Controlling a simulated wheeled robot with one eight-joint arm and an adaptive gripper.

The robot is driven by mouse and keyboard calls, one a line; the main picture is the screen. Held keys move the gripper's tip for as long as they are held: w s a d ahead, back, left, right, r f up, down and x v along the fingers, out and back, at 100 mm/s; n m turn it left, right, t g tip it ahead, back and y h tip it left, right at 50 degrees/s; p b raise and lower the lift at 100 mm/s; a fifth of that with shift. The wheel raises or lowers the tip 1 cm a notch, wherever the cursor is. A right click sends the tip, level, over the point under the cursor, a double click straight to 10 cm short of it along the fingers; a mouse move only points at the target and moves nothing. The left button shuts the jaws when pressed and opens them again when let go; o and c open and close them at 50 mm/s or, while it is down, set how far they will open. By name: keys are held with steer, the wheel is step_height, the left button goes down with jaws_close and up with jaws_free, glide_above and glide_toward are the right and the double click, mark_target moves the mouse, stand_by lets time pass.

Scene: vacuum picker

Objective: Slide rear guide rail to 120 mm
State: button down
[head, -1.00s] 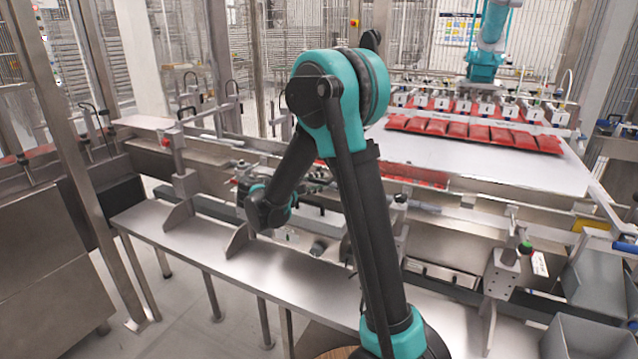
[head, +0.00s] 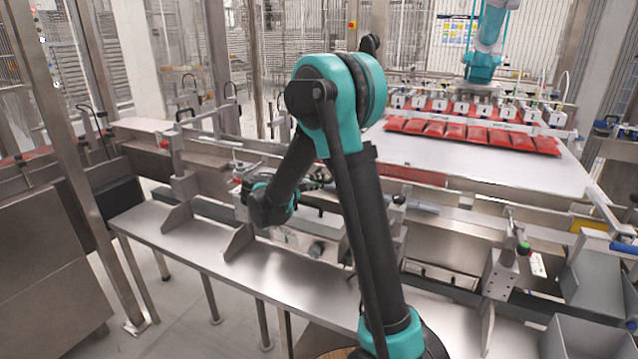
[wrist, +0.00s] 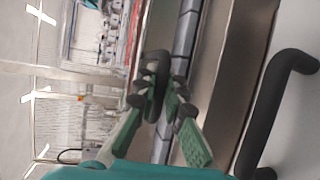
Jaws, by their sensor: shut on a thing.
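In the wrist view, the green fingers of my gripper (wrist: 161,90) are shut on a dark looped handle (wrist: 157,65). A grey segmented strip (wrist: 186,35) runs just beside the handle, with a broad metal face (wrist: 232,75) beyond it. In the head view, my arm reaches over the front bench to the long metal guide rails (head: 440,215) along the conveyor. My fingers and the held handle are mostly hidden there behind my own wrist. I cannot tell which rail is the rear one, and no scale reading is legible.
A metal bench (head: 190,240) runs along the front. A clamp post with a green knob (head: 523,248) stands at right, and a red-knobbed post (head: 166,144) at left. Red pouches (head: 470,133) lie on the white belt (head: 480,170) under a suction picker (head: 485,100). Grey bins (head: 590,335) stand front right.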

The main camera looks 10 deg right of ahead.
steer(key=c, duration=1.6)
jaws_free()
steer(key=shift+w+d, duration=0.1)
steer(key=v, duration=1.2)
